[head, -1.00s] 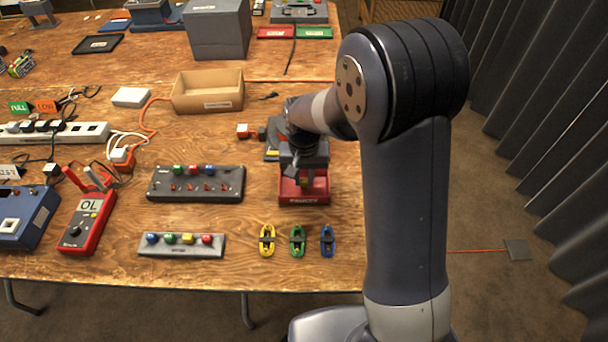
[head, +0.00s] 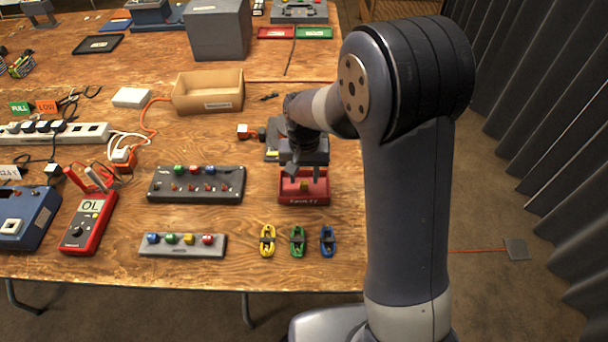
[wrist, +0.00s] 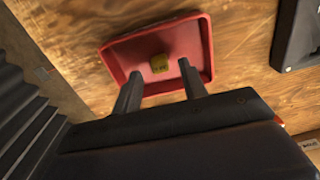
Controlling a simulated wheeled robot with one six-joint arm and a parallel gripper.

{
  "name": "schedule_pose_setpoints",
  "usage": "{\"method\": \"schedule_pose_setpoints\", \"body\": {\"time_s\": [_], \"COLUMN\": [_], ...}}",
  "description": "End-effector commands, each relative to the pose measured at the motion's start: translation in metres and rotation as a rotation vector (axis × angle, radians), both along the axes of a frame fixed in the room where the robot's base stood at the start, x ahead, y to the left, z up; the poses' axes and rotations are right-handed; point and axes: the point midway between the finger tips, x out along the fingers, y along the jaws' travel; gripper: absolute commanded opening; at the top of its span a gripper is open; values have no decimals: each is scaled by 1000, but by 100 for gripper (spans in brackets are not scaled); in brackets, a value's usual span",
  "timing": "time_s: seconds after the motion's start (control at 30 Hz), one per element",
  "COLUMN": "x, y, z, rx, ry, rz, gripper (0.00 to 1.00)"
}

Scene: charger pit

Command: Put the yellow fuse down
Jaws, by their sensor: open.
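My gripper (wrist: 157,72) is open above the tray. In the head view my gripper (head: 303,176) hangs just over the tray, and my wrist hides the tray's back edge.
A fuse block (head: 196,185) stands left of the tray. A rack with several coloured fuses (head: 182,245) is nearer the front. Yellow, green and blue clips (head: 298,242) lie in front of the tray. A red multimeter (head: 89,223) and an open cardboard box (head: 208,103) are further left.

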Motion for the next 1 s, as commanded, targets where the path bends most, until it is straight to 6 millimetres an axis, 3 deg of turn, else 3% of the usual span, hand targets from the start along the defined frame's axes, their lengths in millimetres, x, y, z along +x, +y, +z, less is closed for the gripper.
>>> {"method": "schedule_pose_setpoints", "body": {"time_s": [0.3, 0.5, 1.0], "x": [1, 1, 0], "y": [1, 0, 0], "z": [76, 105, 114], "rx": [3, 1, 1], "ry": [-7, -4, -1], "rz": [0, 0, 0], "gripper": [41, 41, 41]}}
